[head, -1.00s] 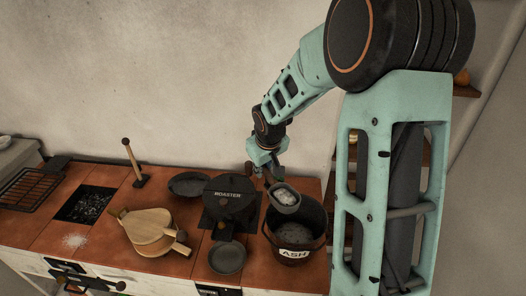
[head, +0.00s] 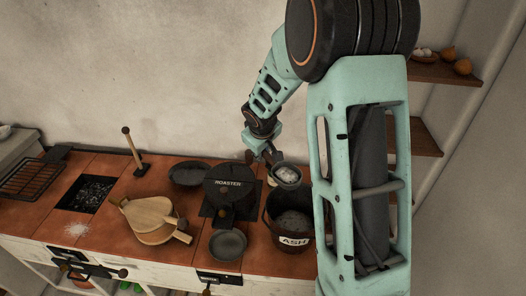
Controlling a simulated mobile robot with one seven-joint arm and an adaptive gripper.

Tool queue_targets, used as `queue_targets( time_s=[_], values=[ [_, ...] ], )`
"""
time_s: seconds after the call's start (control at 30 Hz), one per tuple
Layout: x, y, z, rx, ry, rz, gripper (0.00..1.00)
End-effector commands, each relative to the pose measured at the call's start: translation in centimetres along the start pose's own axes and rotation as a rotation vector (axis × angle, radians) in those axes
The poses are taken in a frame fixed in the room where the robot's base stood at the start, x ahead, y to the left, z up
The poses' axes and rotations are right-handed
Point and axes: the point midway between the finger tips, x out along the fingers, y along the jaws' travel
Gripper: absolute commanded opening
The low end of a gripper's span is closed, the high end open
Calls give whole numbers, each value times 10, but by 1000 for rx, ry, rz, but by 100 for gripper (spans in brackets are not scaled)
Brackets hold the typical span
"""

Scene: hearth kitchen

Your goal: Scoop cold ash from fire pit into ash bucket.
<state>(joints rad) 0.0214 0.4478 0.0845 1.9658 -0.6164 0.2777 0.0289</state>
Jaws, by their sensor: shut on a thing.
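My gripper (head: 270,155) is shut on a small dark scoop (head: 297,184), whose handle is mostly hidden by the gripper. The scoop holds pale ash (head: 286,174) and is above the rear rim of the ash bucket. The dark bucket (head: 291,240), labelled ASH, stands at the right end of the counter, with greyish contents visible inside. My arm passes close to its right side. The fire pit (head: 85,193) is a square opening at the left of the counter, with dark and grey bits in it.
Wooden bellows (head: 150,213), an upright-handled tool (head: 134,150) and spilled pale ash (head: 76,230) lie further left. Shelves (head: 440,72) are at right.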

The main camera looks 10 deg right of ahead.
Motion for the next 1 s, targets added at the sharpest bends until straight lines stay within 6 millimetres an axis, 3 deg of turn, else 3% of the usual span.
queue_targets(
  time_s=[1.0],
  values=[
    [15, -17, 5, -64, 16, 169, 0]
  ],
)
